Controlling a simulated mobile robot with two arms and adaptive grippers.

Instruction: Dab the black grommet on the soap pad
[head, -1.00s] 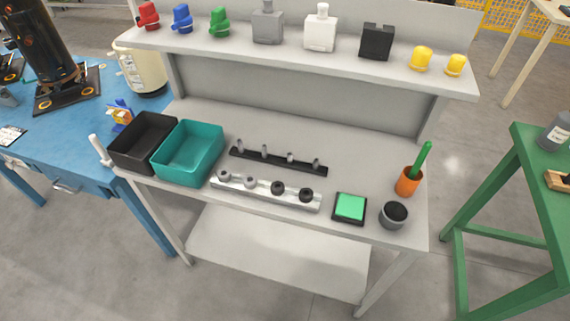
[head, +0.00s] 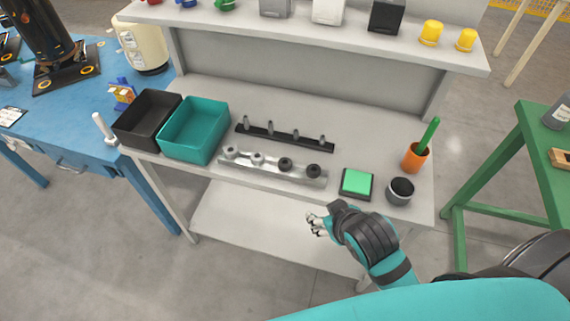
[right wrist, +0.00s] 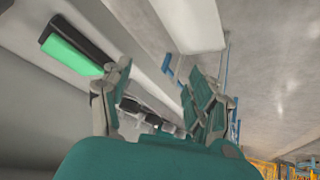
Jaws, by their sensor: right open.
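Two black grommets (head: 285,164) and (head: 313,171) sit at the right end of a silver rail (head: 272,172) near the table's front edge. The soap pad (head: 356,182) is a bright green square in a black tray, just right of the rail. My right gripper (head: 317,225) is open and empty, in front of the table edge, apart from the grommets and pad. In the right wrist view its spread fingers (right wrist: 160,98) show, with the green pad (right wrist: 75,50) at upper left. Dark round shapes behind the fingers are partly hidden there. My left gripper is not in view.
Two grey grommets (head: 244,155) share the rail. A black pegged bar (head: 284,138) lies behind it. A dark-topped cup (head: 400,190) and an orange cup (head: 415,157) stand right of the pad. Black and teal bins (head: 196,130) are at the left.

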